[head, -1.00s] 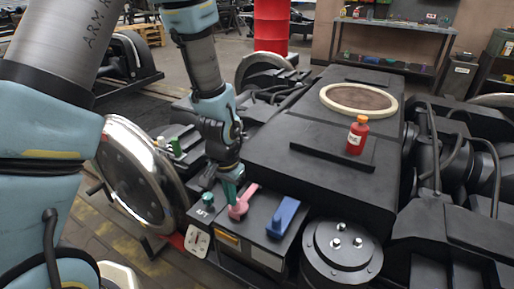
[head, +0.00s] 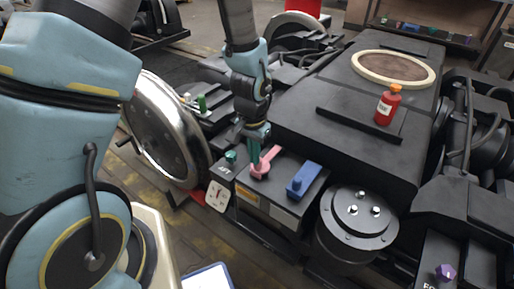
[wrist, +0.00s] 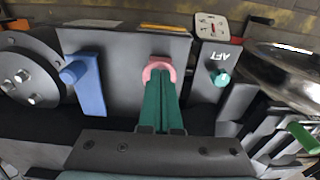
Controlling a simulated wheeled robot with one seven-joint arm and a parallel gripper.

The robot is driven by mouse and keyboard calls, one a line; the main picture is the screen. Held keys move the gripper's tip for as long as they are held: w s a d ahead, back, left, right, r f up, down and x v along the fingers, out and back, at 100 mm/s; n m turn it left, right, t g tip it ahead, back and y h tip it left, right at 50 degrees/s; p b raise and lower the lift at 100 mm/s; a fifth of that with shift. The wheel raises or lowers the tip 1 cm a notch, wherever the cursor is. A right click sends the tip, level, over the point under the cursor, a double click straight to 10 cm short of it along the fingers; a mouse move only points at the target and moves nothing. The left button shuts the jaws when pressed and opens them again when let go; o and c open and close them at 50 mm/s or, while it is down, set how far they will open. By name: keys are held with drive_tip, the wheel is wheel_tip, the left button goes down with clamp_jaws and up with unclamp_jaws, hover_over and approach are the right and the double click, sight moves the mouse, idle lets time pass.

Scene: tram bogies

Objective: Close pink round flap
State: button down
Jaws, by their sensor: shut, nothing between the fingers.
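The pink round flap (head: 264,166) is on top of the dark box at the front of the bogie. In the head view it has a rounded near end and a narrow arm reaching back to the right. My gripper (head: 254,158) points down at its left side, with green fingers close together and nothing between them. In the wrist view the fingers (wrist: 160,92) reach to the pink flap (wrist: 158,66) and cover part of it. Whether they touch it I cannot tell.
A blue flap (head: 303,179) sits right of the pink one. A round black cover with bolts (head: 358,220) is at the right. A red bottle (head: 388,105) stands on the bogie top.

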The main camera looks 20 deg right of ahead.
drive_tip(key=shift+w+d+f, duration=0.1)
drive_tip(key=shift+w+d, duration=0.25)
drive_tip(key=shift+d, duration=0.25)
drive_tip(key=shift+r, duration=0.3)
wheel_tip(320, 180, up, 10)
drive_tip(key=a, duration=0.2)
drive_tip(key=w+a+r+n+p, duration=0.1)
drive_tip(key=a+r+n+p, duration=0.2)
drive_tip(key=a, duration=0.6)
drive_tip(key=w+a+r+n+t+p, duration=0.1)
drive_tip(key=w+a+r+n+p, duration=0.1)
drive_tip(key=a+r, duration=0.5)
drive_tip(key=w+a+r+n+p, duration=0.1)
drive_tip(key=a+r+n+p, duration=0.3)
drive_tip(key=a, duration=0.7)
drive_tip(key=shift+w+a+r+n, duration=0.3)
drive_tip(key=shift+r+n, duration=0.4)
drive_tip(key=shift+n, duration=0.3)
